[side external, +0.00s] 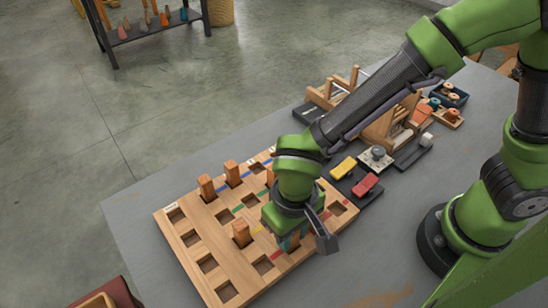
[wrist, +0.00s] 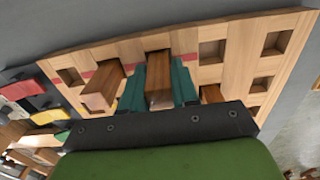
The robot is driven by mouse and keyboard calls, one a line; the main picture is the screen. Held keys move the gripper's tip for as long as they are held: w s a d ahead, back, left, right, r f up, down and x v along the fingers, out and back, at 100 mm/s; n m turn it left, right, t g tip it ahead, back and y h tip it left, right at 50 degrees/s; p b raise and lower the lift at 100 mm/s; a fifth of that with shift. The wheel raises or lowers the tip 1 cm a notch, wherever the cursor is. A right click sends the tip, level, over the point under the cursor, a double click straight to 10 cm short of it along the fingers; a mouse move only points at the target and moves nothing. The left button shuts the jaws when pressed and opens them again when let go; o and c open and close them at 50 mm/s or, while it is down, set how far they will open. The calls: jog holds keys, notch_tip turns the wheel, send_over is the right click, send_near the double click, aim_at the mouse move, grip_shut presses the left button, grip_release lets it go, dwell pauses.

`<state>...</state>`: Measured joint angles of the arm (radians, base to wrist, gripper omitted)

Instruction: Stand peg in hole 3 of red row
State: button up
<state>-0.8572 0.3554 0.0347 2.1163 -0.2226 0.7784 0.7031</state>
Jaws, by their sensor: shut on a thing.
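The wooden pegboard (side external: 185,240) lies on the grey table, with square holes and coloured marks between them. My gripper (side external: 291,241) is low over its front right part. In the wrist view my teal fingers (wrist: 158,75) are shut on a wooden peg (wrist: 159,92). The held peg's far end lines up with the red-marked row (wrist: 190,58), between two red marks. I cannot tell how deep it sits in a hole. Another peg (wrist: 101,92) stands in the same row to the left. An empty hole (wrist: 211,51) of that row shows to the right.
Other pegs stand in the board, including a near one (side external: 241,233) and a back one (side external: 207,187). Beyond the board lie a yellow block (side external: 342,167), a red block (side external: 365,184) and wooden racks (side external: 385,128). The table left of the board is clear.

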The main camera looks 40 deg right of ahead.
jog(key=shift+f, duration=0.4)
dwell(0.6)
jog(key=o, duration=1.1)
jog(key=shift+o, duration=0.3)
jog(key=o, duration=0.3)
jog(key=shift+r, duration=3.75)
